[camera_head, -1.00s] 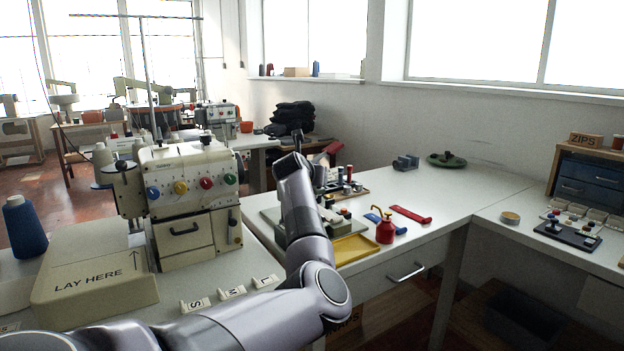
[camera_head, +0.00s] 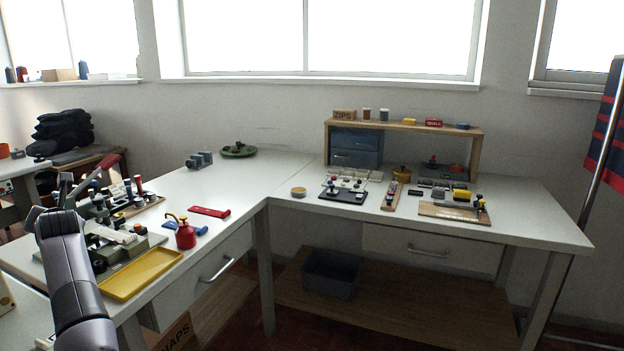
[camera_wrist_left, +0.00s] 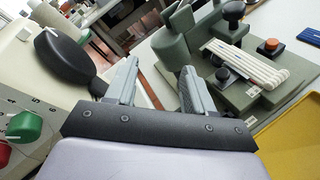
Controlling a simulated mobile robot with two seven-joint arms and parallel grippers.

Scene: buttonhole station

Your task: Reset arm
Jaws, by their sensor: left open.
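My left arm rises along the left edge in the head view, and my left gripper (camera_head: 64,188) is at its far end, above the left table. In the left wrist view my left gripper (camera_wrist_left: 157,85) shows two spread grey fingers with nothing between them. The green-grey buttonhole machine (camera_wrist_left: 226,60), with a stack of white strips (camera_wrist_left: 247,66) on it, is beyond and to the right of the fingers. A cream machine with green and red knobs (camera_wrist_left: 22,126) and a black rounded part (camera_wrist_left: 68,58) is at the left. My right gripper is not in view.
A yellow tray (camera_head: 142,274), a red oil can (camera_head: 185,234) and a red strip tool (camera_head: 209,211) lie on the left table. The right table (camera_head: 540,222) holds a shelf (camera_head: 475,150) and small parts boards. The corner between the tables is mostly clear.

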